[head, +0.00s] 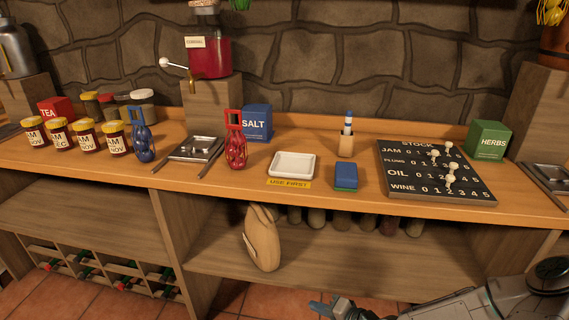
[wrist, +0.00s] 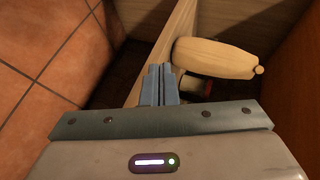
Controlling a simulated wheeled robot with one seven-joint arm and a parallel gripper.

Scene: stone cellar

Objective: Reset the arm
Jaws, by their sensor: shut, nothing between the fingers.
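My gripper (head: 322,309) is at the bottom of the head view, low in front of the counter and below its top. In the wrist view its two grey-blue fingers (wrist: 160,84) are together, with nothing between them. My arm comes in from the lower right of the head view. A tan, rounded wooden-looking object (head: 262,240) stands at the lower shelf under the counter, left of my gripper. In the wrist view a similar pale object (wrist: 213,58) lies to the right of the fingertips, apart from them in the picture.
The wooden counter (head: 320,196) holds jam jars (head: 87,134), red (head: 235,148) and blue (head: 142,142) caged items, a white dish (head: 292,165), a blue block (head: 346,174), a stock board (head: 470,187) and boxes. Bottles lie in a rack (head: 85,262) below. Tiled floor (wrist: 50,60) is clear at left.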

